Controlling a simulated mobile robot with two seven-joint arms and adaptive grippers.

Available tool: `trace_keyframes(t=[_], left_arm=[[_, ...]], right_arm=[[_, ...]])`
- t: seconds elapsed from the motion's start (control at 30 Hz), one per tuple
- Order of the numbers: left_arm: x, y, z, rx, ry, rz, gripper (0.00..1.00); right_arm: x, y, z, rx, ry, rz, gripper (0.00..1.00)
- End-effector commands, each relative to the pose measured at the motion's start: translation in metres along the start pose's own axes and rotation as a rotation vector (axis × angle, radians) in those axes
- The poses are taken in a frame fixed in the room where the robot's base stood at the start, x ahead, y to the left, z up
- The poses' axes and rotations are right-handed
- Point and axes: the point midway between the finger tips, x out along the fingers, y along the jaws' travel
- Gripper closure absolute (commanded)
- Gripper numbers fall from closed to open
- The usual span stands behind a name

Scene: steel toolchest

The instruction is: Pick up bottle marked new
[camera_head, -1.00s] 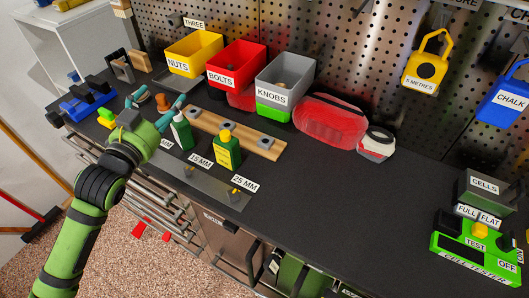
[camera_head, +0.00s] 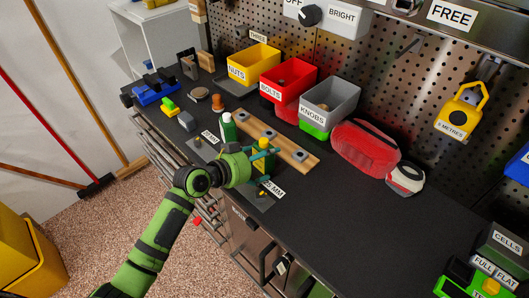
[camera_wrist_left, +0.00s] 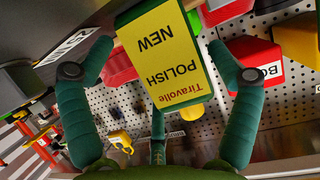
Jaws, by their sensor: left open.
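The bottle marked NEW (camera_wrist_left: 162,55) is dark green with a yellow label reading POLISH, and it fills the upper middle of the left wrist view. In the head view this bottle (camera_head: 264,145) has a yellow cap and is mostly hidden behind my left gripper (camera_head: 262,162). My left gripper is open, with one teal finger on each side of the bottle in the wrist view. Gaps show between the label and both fingers, most clearly lower down. A second green bottle (camera_head: 228,129) with a white cap stands to the left. My right gripper is not in view.
A wooden strip (camera_head: 293,152) with grey inserts lies behind the bottles. Yellow NUTS (camera_head: 239,73), red BOLTS (camera_head: 270,90) and grey KNOBS (camera_head: 312,116) bins stand along the pegboard. A red case (camera_head: 363,147) lies to the right. The dark worktop (camera_head: 345,215) at front right is clear.

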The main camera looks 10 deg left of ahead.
Motion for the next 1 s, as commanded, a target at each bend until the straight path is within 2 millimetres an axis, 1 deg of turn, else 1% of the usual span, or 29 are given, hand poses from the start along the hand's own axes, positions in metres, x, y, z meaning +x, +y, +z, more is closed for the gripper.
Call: trace_keyframes(t=[0.1,0.33,0.37,0.4,0.47,0.5,0.83,1.0], left_arm=[[0.008,0.0,0.0,0.001,-0.001,0.001,0.1],[0.009,0.0,0.001,0.002,-0.002,0.0,0.1],[0.009,0.0,0.001,0.002,-0.002,0.0,0.18],[0.009,0.0,0.001,0.002,-0.001,0.0,0.34],[0.009,0.0,0.001,0.002,-0.002,0.0,0.58],[0.009,0.0,0.001,0.002,-0.001,0.0,0.65],[0.008,0.0,-0.002,0.003,0.002,-0.001,0.66],[0.004,0.0,-0.011,0.007,0.004,-0.001,0.66]], right_arm=[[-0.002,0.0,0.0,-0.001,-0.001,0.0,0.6],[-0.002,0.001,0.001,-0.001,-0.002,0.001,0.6],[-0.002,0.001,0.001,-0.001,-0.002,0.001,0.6],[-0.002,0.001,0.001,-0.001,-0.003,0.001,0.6],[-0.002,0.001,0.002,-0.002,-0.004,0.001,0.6],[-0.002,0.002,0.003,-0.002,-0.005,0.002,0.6],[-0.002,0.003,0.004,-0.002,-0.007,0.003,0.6],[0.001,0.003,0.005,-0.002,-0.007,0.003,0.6]])
